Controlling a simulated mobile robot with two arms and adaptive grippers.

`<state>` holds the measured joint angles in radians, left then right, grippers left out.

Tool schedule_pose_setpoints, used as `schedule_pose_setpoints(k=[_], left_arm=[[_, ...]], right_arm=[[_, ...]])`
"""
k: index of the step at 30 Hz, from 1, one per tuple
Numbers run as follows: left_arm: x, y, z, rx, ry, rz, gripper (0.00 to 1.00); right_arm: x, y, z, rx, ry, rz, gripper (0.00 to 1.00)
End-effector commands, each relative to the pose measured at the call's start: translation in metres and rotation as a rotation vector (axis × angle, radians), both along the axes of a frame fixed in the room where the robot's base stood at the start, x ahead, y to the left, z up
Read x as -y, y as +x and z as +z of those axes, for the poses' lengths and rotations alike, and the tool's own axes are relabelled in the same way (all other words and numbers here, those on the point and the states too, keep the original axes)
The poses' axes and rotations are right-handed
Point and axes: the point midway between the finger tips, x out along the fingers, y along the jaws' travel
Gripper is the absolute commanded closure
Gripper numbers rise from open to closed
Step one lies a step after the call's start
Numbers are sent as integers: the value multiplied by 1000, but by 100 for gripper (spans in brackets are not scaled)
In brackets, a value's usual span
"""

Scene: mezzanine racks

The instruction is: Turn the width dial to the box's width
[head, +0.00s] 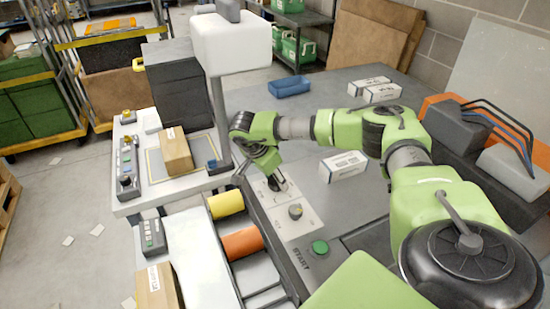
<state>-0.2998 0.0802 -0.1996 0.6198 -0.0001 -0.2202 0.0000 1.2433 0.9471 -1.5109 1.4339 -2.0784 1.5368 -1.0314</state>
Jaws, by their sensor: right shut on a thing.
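The control panel (284,224) has a light plate with two dials in a row. The near dial (295,211) is a round knob and stands free. My right gripper (276,182) points down at the far end of the plate and is shut on the far dial, which its fingers mostly hide. The dial labels and marks are too small to read. A brown box (176,151) with a white label sits on a flat platform with a yellow outline at the left. My left gripper is not in view.
A green START button (320,247) is on the panel nearer me. A white-headed post (220,110) stands left of my gripper. A second brown box (156,288) lies at the lower left. White cartons (343,165) and a blue tray (289,87) are on the grey table.

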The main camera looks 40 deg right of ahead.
Motion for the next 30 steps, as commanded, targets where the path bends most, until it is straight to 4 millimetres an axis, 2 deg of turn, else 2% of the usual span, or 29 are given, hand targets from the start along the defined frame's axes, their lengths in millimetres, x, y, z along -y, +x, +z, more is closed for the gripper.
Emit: schedule_pose_setpoints(k=[18, 30], left_arm=[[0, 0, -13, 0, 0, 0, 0], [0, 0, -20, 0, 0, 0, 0]], right_arm=[[1, -5, -3, -3, 2, 570, 82], [2, -6, -3, -4, 2, 814, 82]])
